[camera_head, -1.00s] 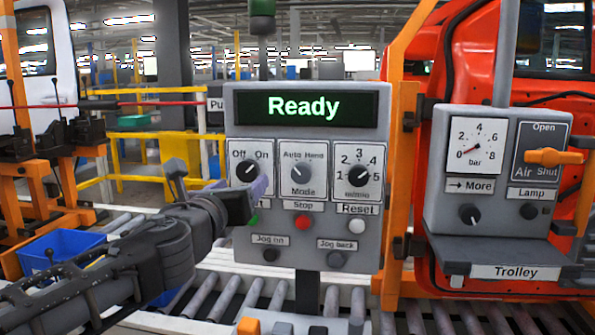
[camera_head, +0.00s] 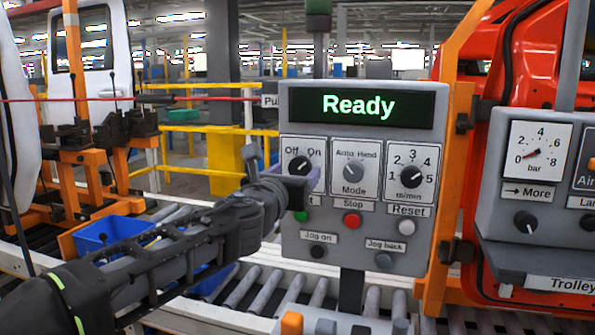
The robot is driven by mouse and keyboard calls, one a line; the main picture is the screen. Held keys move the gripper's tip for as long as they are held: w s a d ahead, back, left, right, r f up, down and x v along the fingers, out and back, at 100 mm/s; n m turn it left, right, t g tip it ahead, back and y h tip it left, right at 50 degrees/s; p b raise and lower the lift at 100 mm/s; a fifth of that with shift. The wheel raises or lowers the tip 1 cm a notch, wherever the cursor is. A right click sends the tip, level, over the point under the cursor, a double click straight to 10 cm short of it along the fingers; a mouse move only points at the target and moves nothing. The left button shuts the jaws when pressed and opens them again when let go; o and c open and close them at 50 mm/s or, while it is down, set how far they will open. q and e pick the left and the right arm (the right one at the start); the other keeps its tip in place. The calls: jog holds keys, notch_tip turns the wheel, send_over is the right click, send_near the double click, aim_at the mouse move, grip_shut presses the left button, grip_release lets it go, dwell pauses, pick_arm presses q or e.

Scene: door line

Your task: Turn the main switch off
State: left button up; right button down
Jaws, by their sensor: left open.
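The main switch (camera_head: 299,166) is a round black knob on a white plate marked Off and On, at the upper left of the grey control panel (camera_head: 348,268). Its white pointer leans up and right, toward On. My left gripper (camera_head: 287,176) is open, just in front of the lower part of the switch plate, with its fingers around the knob's left and right sides in the picture. I cannot tell whether it touches the knob. The green button (camera_head: 301,216) under it is partly hidden. My right gripper is not in view.
The panel display (camera_head: 358,106) reads Ready. Beside the switch are the Mode knob (camera_head: 354,171) and the m/min knob (camera_head: 411,174). Below are a red Stop button (camera_head: 352,220) and a white Reset button (camera_head: 406,227). A trolley box (camera_head: 524,215) stands right; conveyor rollers (camera_head: 243,287) run below.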

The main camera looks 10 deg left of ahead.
pick_arm(q)
jog(key=shift+w+d, duration=0.1)
jog(key=shift+w, duration=0.95)
jog(key=shift+c, duration=0.4)
jog(key=c, duration=1.3)
